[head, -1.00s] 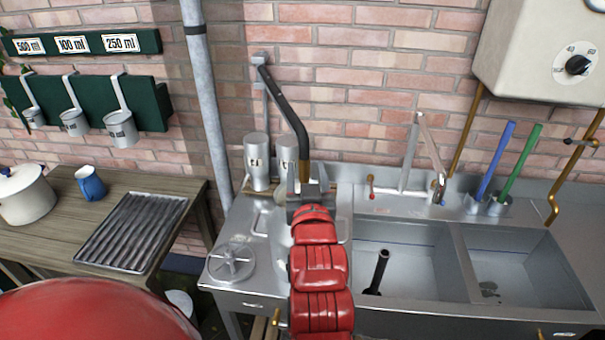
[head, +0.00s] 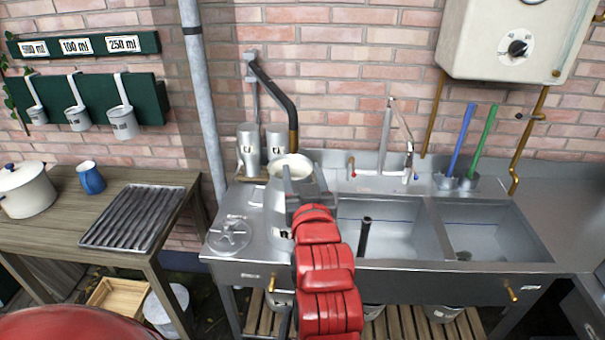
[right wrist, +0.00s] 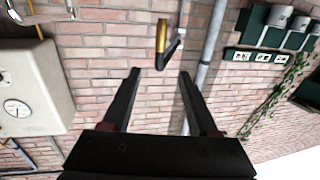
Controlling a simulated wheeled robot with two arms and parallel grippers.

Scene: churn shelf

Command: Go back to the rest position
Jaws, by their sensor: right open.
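My right gripper (head: 308,190) is in front of the metal counter in the head view, its arm rising from the bottom. In the right wrist view the two dark fingers (right wrist: 160,74) are apart with nothing between them. A dark lever with a brass end (head: 292,130) hangs from the brick wall beyond it; in the right wrist view the lever (right wrist: 164,42) is ahead of the fingers and apart from them. A metal vessel with a pale round top (head: 290,165) shows behind the gripper, partly hidden. My left gripper is not in view.
A steel double sink (head: 395,262) lies right of my right arm. A wooden table (head: 50,208) with a ridged tray (head: 133,217), blue mug (head: 90,177) and white pot (head: 27,190) stands left. A wall-mounted boiler (head: 470,60) hangs upper right.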

